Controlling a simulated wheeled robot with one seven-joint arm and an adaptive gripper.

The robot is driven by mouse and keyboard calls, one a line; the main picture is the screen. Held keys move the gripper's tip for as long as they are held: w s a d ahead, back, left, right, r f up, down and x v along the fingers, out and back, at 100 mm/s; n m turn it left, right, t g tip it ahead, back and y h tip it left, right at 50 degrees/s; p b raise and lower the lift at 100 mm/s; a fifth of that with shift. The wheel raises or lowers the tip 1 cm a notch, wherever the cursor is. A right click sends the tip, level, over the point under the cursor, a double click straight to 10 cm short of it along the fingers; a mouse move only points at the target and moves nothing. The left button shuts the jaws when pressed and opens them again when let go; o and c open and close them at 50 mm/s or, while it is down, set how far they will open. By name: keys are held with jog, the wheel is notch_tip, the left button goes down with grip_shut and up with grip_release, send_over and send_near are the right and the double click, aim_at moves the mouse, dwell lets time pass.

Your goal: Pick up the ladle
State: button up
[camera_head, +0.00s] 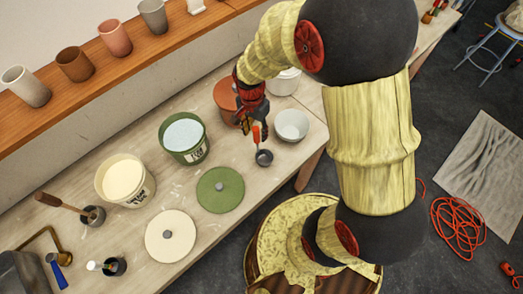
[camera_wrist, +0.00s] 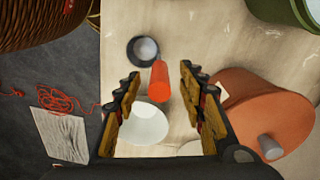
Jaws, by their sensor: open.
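The ladle has a dark grey cup (camera_head: 264,158) and an orange handle (camera_head: 256,134). It is on the worktable near its right front edge. In the wrist view, its cup (camera_wrist: 143,50) is ahead of my fingers and its orange handle (camera_wrist: 160,84) points back between them. My gripper (camera_wrist: 160,77) is open, with one finger on each side of the handle and a gap on both sides. In the head view, my gripper (camera_head: 248,124) is just behind the handle. I cannot tell the exact height between them.
A white bowl (camera_head: 292,125) is right of the ladle. A terracotta lid with a grey knob (camera_wrist: 250,110) is close to my right finger in the wrist view. A green bucket (camera_head: 185,138) and green lid (camera_head: 220,190) are to the left. The table (camera_head: 238,160) is bare around the cup.

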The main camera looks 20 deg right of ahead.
jog(key=shift+f, duration=0.8)
jog(key=shift+c, duration=0.3)
grip_shut()
